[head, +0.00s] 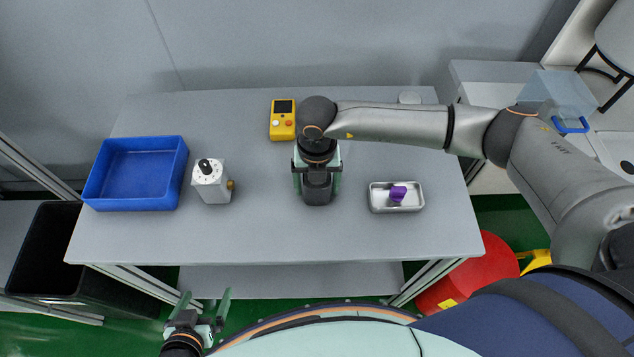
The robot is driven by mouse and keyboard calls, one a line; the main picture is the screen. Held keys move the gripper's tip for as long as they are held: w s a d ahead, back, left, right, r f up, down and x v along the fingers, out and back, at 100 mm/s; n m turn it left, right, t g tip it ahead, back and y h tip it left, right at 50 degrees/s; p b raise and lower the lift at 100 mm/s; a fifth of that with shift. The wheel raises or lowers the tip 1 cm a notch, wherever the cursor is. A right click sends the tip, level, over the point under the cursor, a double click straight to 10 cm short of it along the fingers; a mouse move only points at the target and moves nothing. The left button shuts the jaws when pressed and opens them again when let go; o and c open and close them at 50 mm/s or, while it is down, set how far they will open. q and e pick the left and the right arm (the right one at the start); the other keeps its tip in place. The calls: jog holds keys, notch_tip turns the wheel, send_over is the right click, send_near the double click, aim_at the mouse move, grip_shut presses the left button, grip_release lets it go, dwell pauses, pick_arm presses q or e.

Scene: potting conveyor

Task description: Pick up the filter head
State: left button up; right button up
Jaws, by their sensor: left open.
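The thing I take for the filter head is a white block (212,187) with a black knob on top and a brass fitting on its right side. It stands upright on the grey table (260,230), right of the blue bin. My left gripper (204,304) is open and empty in front of the table's front edge, apart from the block. My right gripper (317,190) points down over the middle of the table, right of the block. Its green fingers are spread apart; its body hides whatever is beneath it.
An empty blue bin (137,204) is at the table's left. A yellow meter (282,120) lies at the back. A metal tray (377,207) holding a purple piece (397,194) is at the right. A black bin (42,270) and a red drum (470,271) stand beside the table.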

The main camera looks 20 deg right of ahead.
grip_shut()
dwell(0.5)
jog(key=shift+r, duration=0.1)
